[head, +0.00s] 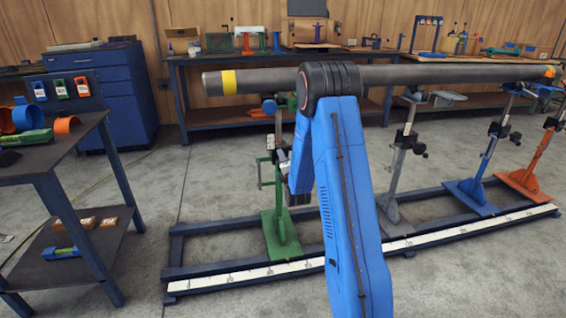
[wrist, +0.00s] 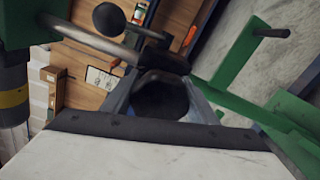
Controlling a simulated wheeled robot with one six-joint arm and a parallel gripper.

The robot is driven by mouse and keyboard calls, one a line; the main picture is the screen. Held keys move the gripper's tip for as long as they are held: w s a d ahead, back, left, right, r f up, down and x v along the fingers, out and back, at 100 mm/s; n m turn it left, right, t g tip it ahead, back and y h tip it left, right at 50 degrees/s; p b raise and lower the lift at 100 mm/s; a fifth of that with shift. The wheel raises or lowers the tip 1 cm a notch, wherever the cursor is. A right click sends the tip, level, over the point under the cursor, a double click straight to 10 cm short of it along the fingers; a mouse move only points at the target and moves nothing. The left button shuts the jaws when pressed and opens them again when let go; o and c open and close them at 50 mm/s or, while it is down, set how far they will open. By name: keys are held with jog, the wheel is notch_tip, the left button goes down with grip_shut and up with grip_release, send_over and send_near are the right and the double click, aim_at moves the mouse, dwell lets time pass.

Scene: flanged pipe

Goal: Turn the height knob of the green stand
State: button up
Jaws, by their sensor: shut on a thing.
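The green stand (head: 281,225) stands on the floor rail at the left end of the row, under the long pipe (head: 430,75). My gripper (head: 283,165) is at the upper part of the stand, partly hidden by my own blue arm. In the wrist view my gripper (wrist: 162,80) is shut at a metal bar of the stand's height knob (wrist: 105,45); the exact contact is dark and partly hidden. A black ball (wrist: 108,18) shows just beyond the bar. Green parts of the stand (wrist: 240,50) show at the right of the wrist view.
A grey stand (head: 393,165), a blue stand (head: 480,180) and an orange stand (head: 535,165) stand further right along the rail (head: 215,282). A dark side table (head: 60,160) is at the left. A workbench (head: 215,57) lines the back wall. The floor between is clear.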

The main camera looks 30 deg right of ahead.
jog(key=shift+f+n, duration=0.1)
jog(key=shift+n, duration=0.5)
jog(key=o, duration=1)
jog(key=shift+o, duration=0.2)
